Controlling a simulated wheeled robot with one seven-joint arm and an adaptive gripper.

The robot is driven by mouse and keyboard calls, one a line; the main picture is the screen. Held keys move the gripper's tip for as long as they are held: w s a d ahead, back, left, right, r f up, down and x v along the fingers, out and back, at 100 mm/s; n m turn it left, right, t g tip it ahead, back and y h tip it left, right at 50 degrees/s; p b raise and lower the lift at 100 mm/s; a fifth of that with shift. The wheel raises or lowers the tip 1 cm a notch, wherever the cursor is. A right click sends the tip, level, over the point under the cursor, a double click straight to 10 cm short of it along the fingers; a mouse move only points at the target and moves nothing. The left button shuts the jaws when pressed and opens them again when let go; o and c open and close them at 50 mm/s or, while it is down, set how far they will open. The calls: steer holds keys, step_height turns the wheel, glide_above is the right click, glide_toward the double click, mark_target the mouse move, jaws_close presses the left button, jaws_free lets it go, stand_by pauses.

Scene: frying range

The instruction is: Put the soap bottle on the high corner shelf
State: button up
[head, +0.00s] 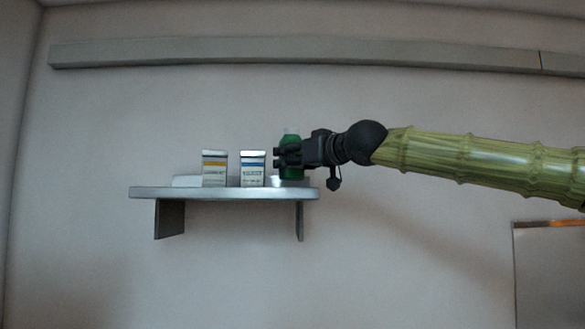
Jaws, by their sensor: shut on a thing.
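A green soap bottle (288,173) is upright at the right end of the high corner shelf (225,194), beside two small boxes. My gripper (281,157) reaches in from the right and is shut on the bottle. The fingers hide the bottle's middle; its green shows above and below them. The bottle's base is at about the level of the shelf top, but I cannot tell whether it touches the shelf.
A long grey rail (300,53) runs along the wall above. A panel edge (550,275) shows at lower right.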

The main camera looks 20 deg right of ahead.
steer(key=shift+f, duration=0.85)
steer(key=shift+d+f, duration=0.15)
steer(key=shift+f, duration=0.2)
steer(key=shift+a, duration=0.2)
steer(key=o, duration=1.2)
steer(key=shift+d+f, duration=0.1)
steer(key=shift+d, duration=0.05)
steer(key=b+v, duration=0.2)
steer(key=v, duration=1)
